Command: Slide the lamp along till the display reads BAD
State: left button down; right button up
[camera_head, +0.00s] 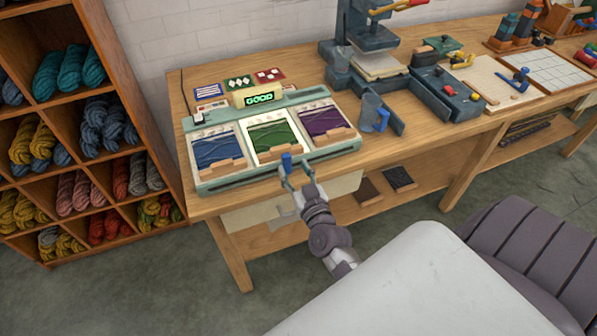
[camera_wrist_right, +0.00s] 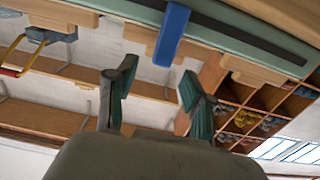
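A pale green device (camera_head: 230,184) on the workbench holds blue (camera_head: 217,148), green (camera_head: 270,138) and purple (camera_head: 322,120) wool in three bays. Its display (camera_head: 260,98) reads GOOD in green. The middle bay looks brightest; a separate lamp body is not clear to me. A blue handle (camera_head: 287,160) stands at the device's front edge, below the green bay. My right gripper (camera_head: 297,176) is open just in front of it. In the right wrist view the handle (camera_wrist_right: 172,35) lies beyond the parted fingertips, roughly between them, not gripped. My left gripper is not in view.
Small colour cards (camera_head: 238,82) lie behind the device. A shelf of skeins (camera_head: 85,130) stands at left. The floor in front is clear.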

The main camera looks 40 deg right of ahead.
jog(key=f+b+v, duration=0.1)
jog(key=v, duration=0.8)
jog(key=s+a+f+n+g+y, duration=0.1)
jog(key=a+f+g+y, duration=0.1)
jog(key=f, duration=0.8)
jog(key=s+a+f+n+g+y+b, duration=0.1)
jog(key=a+f, duration=0.3)
jog(key=f, duration=0.6)
jog(key=shift+s+a+g+y+b, duration=0.35)
jog(key=shift+s+g+y, duration=0.15)
jog(key=shift+g, duration=0.2)
jog(key=shift+f, duration=0.1)
